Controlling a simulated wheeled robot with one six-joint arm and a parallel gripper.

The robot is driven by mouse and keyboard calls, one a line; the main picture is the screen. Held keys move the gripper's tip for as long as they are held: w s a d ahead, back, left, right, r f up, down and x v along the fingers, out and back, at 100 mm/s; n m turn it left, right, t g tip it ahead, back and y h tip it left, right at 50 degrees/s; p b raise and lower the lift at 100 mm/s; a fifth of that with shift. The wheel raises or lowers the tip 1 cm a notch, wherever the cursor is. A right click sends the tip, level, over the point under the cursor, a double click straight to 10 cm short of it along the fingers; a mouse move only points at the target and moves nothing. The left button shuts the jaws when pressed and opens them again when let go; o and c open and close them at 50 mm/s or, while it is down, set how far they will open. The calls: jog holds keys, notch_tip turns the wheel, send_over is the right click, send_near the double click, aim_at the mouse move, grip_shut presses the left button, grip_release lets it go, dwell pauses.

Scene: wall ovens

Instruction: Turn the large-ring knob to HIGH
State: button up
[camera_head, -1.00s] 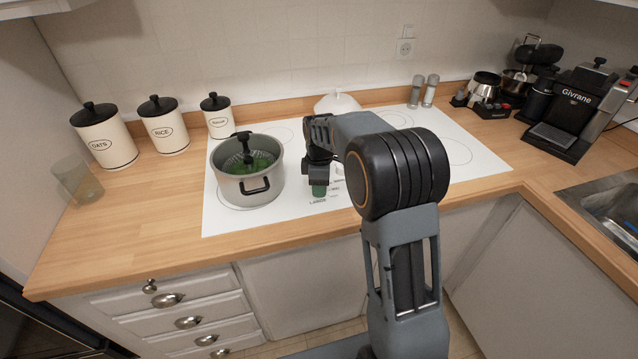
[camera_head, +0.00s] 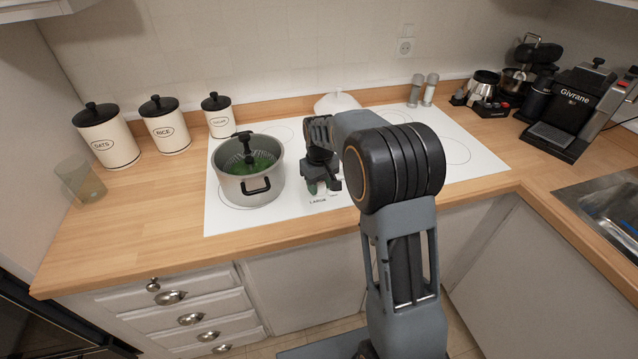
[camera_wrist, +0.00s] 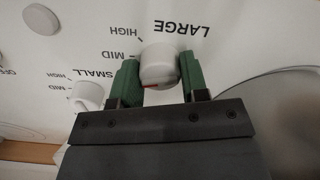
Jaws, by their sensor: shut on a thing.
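The large-ring knob (camera_wrist: 158,66) is a round white knob on the white cooktop, beside the printed word LARGE with HIGH and MID marks. A red mark shows on its edge on the side toward my gripper's body. My gripper (camera_wrist: 161,68) has its green fingers on either side of the knob and is shut on it. In the head view my gripper (camera_head: 323,187) is low over the front of the cooktop (camera_head: 225,222), just behind the LARGE label. The knob is mostly hidden there by the fingers.
A second white knob (camera_wrist: 86,96) marked SMALL is beside the gripped one, and another knob (camera_wrist: 41,18) is farther off. A grey pot (camera_head: 247,185) with green contents stands left of my gripper. A white conical thing (camera_head: 336,103) is behind my arm.

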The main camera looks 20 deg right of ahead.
aim_at(320, 183)
jog(key=m, duration=1.2)
jog(key=shift+p, duration=0.4)
jog(key=shift+m, duration=0.3)
jog(key=o, duration=0.9)
jog(key=shift+o, duration=0.2)
notch_tip(320, 183, up, 14)
jog(key=shift+f, duration=0.1)
